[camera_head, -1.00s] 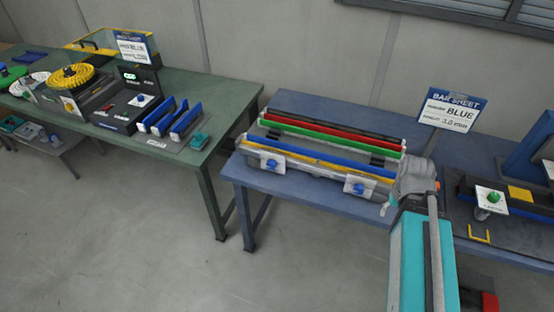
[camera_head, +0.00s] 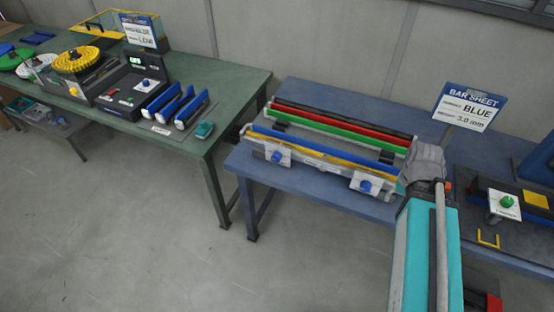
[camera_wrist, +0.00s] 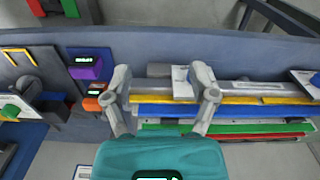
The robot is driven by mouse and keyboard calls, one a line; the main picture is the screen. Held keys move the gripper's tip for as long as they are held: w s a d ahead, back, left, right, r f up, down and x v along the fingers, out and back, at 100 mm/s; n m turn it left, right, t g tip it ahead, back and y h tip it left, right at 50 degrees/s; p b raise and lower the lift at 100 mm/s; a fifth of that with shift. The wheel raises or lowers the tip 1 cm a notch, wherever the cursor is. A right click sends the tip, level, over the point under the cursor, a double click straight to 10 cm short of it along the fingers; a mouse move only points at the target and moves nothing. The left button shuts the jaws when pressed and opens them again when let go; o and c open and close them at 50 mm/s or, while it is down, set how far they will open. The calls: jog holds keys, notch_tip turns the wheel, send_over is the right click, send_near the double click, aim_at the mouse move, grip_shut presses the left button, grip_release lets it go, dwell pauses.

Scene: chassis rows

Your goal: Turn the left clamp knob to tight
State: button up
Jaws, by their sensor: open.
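The left clamp knob (camera_head: 277,156) is blue and sits on a white plate at the left front of the bar rack. A second blue clamp knob (camera_head: 365,186) is on a white plate further right along the same front. In the wrist view the left clamp knob (camera_wrist: 315,80) shows at the right edge. My gripper (camera_wrist: 162,75) is open and empty there, over the rack's end, near the right clamp's white plate (camera_wrist: 182,83). That clamp's knob is not clear there. In the head view my fingers are hidden behind my arm.
Blue, yellow, green, red and black bars lie along the rack on the blue bench (camera_head: 322,98). A BAR SHEET sign (camera_head: 470,107) reads BLUE. A green knob (camera_head: 507,201) is on a station at right. The floor in front is clear.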

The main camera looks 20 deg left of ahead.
jog(key=shift+o, duration=0.3)
jog(key=shift+w+a+f, duration=0.1)
jog(key=shift+a+f, duration=0.1)
jog(key=m+t+h+b, duration=0.2)
jog(key=m+t+b, duration=1.1)
jog(key=m+b, duration=1.6)
send_near(275, 159)
jog(key=s+m+p, duration=0.3)
jog(key=m+p, duration=0.3)
jog(key=shift+s+a+r, duration=0.25)
jog(key=shift+a+r, duration=0.05)
jog(key=shift+r, duration=0.1)
jog(key=shift+w, duration=0.1)
jog(key=b+x, duration=0.4)
jog(key=x, duration=0.8)
jog(key=shift+w, duration=0.1)
jog(key=shift+w+d+f+b, duration=0.1)
jog(key=shift+w+b, duration=0.15)
jog(key=shift+w, duration=0.1)
jog(key=shift+w+d+f+b, duration=0.1)
jog(key=shift+w+b, duration=0.1)
jog(key=shift+w, duration=0.2)
